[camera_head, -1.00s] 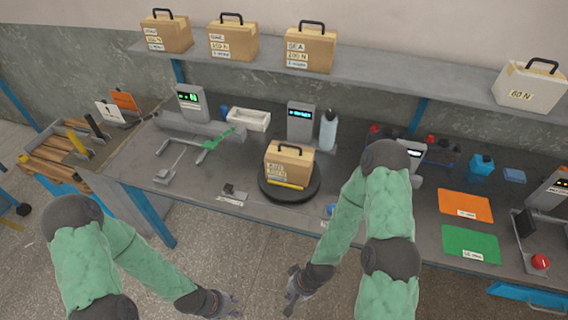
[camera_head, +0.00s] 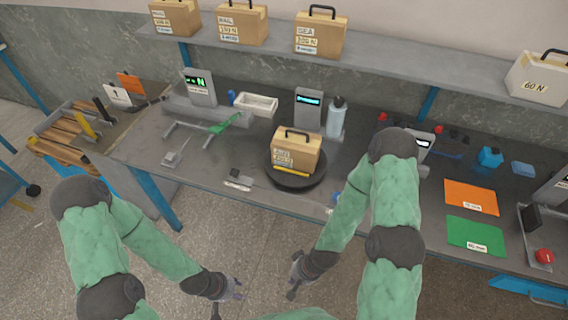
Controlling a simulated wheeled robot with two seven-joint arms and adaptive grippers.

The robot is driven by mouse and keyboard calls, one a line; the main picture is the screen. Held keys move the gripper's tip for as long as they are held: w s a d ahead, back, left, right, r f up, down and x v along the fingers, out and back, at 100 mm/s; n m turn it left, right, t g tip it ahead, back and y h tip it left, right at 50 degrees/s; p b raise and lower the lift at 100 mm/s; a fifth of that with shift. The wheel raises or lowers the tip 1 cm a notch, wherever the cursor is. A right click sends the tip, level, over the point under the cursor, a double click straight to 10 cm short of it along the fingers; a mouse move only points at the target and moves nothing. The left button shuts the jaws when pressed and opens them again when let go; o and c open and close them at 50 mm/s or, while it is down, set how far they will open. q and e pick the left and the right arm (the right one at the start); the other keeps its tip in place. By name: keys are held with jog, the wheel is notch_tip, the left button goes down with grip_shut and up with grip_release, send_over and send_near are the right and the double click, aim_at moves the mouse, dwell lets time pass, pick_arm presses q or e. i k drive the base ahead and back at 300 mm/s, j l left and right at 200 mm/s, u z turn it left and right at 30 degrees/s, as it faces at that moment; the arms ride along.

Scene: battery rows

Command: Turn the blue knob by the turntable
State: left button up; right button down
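The round black turntable (camera_head: 296,181) sits near the front edge of the bench, with a tan handled box (camera_head: 297,153) on it. A small blue spot (camera_head: 334,199), likely the blue knob, shows at the bench's front edge just right of the turntable. My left gripper (camera_head: 230,298) hangs in front of the bench, below and left of the turntable, fingers apart and empty. My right gripper (camera_head: 291,276) is in front of the bench below the turntable, fingers apart and empty. Neither gripper touches the knob.
The grey bench (camera_head: 215,167) also carries displays, a white tray (camera_head: 256,104), a bottle (camera_head: 337,117), an orange mat (camera_head: 470,197) and a green mat (camera_head: 475,235). A shelf (camera_head: 380,67) with boxes runs above. The floor before the bench is clear.

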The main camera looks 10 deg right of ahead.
aim_at(336, 194)
jog(key=k+z, duration=0.1)
jog(key=z, duration=0.9)
